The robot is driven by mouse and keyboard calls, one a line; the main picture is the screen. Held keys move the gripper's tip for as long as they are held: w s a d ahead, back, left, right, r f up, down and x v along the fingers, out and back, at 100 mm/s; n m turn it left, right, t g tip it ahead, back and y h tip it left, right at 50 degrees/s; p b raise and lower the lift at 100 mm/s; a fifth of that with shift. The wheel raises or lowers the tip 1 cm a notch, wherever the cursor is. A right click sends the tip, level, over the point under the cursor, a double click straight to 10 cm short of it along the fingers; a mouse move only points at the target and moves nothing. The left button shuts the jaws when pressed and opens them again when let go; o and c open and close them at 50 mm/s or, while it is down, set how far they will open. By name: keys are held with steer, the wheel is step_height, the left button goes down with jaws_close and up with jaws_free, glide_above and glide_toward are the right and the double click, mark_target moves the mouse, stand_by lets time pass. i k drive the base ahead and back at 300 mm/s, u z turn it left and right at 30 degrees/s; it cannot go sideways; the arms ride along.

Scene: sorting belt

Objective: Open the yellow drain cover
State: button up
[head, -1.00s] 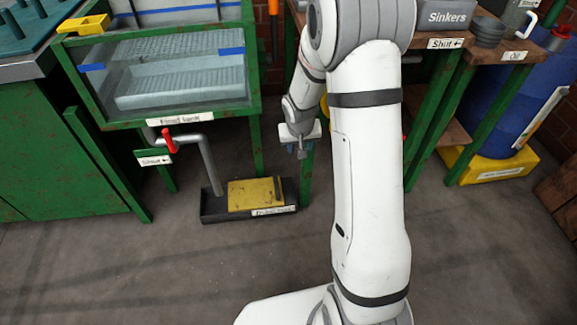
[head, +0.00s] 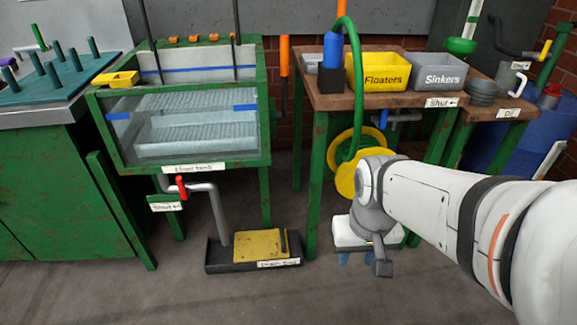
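The yellow drain cover (head: 258,244) lies flat on the black drain box (head: 223,267) on the floor, below the float tank. A dark bar (head: 284,242) runs along its right edge. A white label is on the front of the box. My gripper (head: 357,257) is to the right of the cover, apart from it, near the right table's legs. It points down, its blue fingertips look spread, and nothing shows between them. My wrist hides part of the gripper.
The green-framed float tank (head: 185,170) stands above the drain, with a grey pipe (head: 217,208) and red valve handle (head: 181,188). A wooden table (head: 318,102) holds the yellow Floaters bin (head: 378,73) and grey Sinkers bin (head: 443,73). The floor in front of the drain is clear.

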mark_target(262, 244)
steer(key=z, duration=0.4)
steer(key=k, duration=1.15)
steer(key=u, duration=0.45)
steer(key=i, duration=1.5)
steer(key=u, duration=0.1)
